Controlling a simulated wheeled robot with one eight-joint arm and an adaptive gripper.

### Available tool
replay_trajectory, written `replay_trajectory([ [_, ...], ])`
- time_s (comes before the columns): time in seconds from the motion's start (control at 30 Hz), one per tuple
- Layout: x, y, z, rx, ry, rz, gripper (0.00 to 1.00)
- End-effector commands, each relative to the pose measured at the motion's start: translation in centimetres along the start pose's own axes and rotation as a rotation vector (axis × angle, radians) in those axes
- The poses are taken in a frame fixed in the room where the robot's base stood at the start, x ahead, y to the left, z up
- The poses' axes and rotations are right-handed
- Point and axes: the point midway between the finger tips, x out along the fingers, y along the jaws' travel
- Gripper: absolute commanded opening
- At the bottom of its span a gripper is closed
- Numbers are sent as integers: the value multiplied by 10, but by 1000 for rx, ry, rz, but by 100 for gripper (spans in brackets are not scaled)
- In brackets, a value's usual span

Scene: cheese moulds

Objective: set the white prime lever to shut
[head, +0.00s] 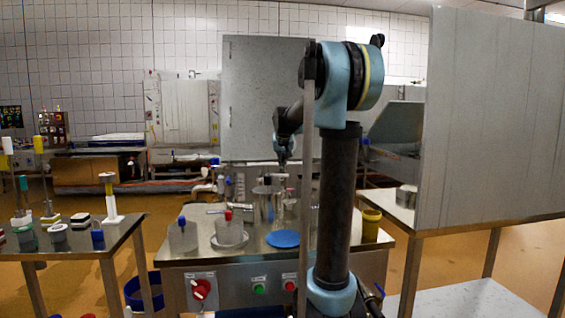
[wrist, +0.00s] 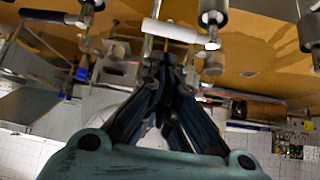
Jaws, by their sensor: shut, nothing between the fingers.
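My gripper (head: 283,158) hangs over the back of the steel workbench (head: 190,253) in the head view. In the wrist view my gripper's dark fingers (wrist: 165,62) are shut together with nothing between them. A white cylindrical handle (wrist: 170,30) lies just beyond the fingertips in the wrist view. It may be the white prime lever; its label and setting cannot be read. I cannot tell whether the fingertips touch either one.
Metal cylinders with pale ends (wrist: 212,18) are close at upper right in the wrist view. Clear vessels, a blue disc (head: 283,239) and a yellow cup (head: 371,225) stand on the bench. A red knob (head: 201,289) is on its front. A large grey panel (head: 490,120) stands at right.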

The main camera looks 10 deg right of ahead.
Motion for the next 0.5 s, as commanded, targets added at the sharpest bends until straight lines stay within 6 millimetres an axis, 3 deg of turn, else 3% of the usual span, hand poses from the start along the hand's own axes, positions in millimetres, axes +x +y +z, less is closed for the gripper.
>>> replay_trajectory([
  [0.2, 36, -1, 0, -1, 0, -1, 0],
  [0.5, 64, -1, 0, -1, 0, -1, 0],
])
